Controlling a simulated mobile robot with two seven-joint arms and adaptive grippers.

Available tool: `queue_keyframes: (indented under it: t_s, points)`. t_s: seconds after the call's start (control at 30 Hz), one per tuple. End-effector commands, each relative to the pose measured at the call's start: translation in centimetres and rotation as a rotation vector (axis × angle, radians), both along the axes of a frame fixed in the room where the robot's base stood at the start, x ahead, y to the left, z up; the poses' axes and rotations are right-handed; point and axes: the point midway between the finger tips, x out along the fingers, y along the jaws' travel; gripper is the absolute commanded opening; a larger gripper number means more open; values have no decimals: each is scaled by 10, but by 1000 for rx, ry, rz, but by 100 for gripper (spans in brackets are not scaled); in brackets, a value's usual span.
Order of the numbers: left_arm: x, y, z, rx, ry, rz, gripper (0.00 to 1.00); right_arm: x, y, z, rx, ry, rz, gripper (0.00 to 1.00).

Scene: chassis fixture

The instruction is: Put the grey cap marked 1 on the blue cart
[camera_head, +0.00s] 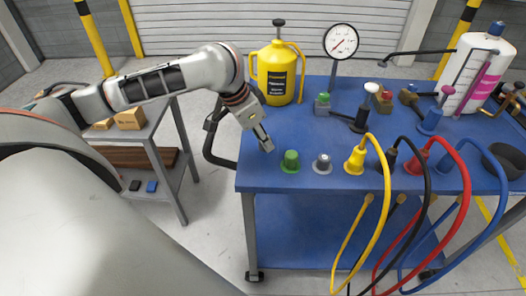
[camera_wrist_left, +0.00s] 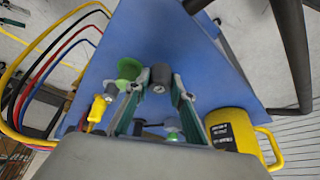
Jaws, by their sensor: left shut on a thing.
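My left gripper (camera_head: 264,141) is over the left front part of the blue cart (camera_head: 225,172), just behind and left of a green knob (camera_head: 290,160). In the left wrist view its fingers (camera_wrist_left: 160,82) are shut on a dark grey cap (camera_wrist_left: 160,74) with a small pale mark that I cannot read. The cap is held over the blue top; I cannot tell whether it touches it. Another grey cap-like piece (camera_head: 322,163) stands on the cart to the right of the green knob. My right gripper is not in view.
Yellow (camera_head: 355,160) and red (camera_head: 416,162) plugs with cables stand along the front edge. A yellow jug (camera_head: 276,75), a gauge (camera_head: 341,41) and a white canister (camera_head: 475,75) stand farther back. A bench with boxes (camera_head: 130,118) is at left. The cart's middle left is clear.

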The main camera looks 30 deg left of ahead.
Motion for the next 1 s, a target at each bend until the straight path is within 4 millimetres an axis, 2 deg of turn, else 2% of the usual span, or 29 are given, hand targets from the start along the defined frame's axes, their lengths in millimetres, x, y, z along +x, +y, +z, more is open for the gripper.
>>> queue_keyframes:
  t_s: [0.2,0.3,0.67,0.7,0.73,1.0]
  points:
    - [-2,0,-33,-1,7,0,15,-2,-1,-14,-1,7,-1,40]
    - [-1,0,-42,-1,5,1,15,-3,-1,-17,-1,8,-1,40]
    - [-1,0,-42,0,2,1,15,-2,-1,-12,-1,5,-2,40]
    - [0,0,-42,0,1,1,31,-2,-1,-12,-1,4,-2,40]
    - [0,0,-43,0,1,1,39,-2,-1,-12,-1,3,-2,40]
    - [0,0,-43,0,2,1,40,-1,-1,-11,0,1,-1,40]
